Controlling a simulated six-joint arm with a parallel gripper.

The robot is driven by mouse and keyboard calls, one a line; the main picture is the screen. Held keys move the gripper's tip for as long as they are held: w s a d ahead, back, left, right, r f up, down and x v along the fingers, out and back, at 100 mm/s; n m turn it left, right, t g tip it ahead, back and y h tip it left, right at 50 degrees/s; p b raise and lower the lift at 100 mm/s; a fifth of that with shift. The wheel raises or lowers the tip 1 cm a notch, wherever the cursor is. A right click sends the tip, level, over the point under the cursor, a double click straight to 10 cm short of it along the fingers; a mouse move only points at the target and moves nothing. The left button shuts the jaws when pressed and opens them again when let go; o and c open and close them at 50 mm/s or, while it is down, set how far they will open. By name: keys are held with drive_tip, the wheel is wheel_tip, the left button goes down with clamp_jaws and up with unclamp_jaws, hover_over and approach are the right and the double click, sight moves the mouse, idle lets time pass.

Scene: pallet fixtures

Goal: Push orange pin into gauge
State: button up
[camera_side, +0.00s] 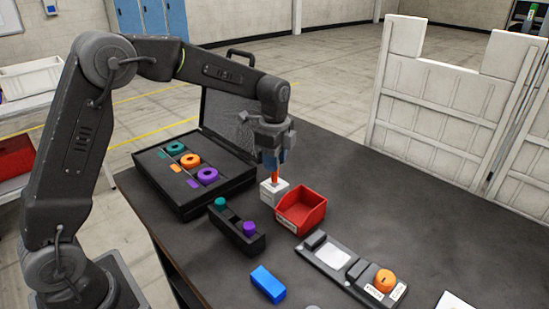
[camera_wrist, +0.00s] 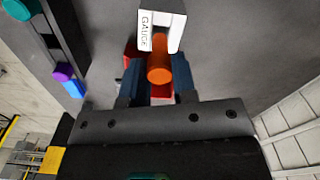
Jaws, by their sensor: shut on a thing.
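The orange pin (camera_side: 275,176) stands upright below my gripper (camera_side: 272,160), its lower end at the top of the white gauge block (camera_side: 268,192). In the wrist view the orange pin (camera_wrist: 158,62) sits between the blue fingers of my gripper (camera_wrist: 158,90), which is shut on it. The gauge (camera_wrist: 146,36), with its "GAUGE" label, is just beyond the pin. The pin's lower tip is hidden, so I cannot tell how deep it is in the gauge, if at all.
A red bin (camera_side: 302,211) stands close right of the gauge. A black holder (camera_side: 232,238) with teal and purple pins is in front. An open black case (camera_side: 180,204) with coloured rings is left. A blue block (camera_side: 268,284) and a grey fixture plate (camera_side: 345,280) lie nearer.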

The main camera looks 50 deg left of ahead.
drive_tip(key=shift+f, duration=1.05)
drive_tip(key=o, duration=1.4)
drive_tip(key=shift+r, duration=0.1)
drive_tip(key=shift+r, duration=4.45)
clamp_jaws()
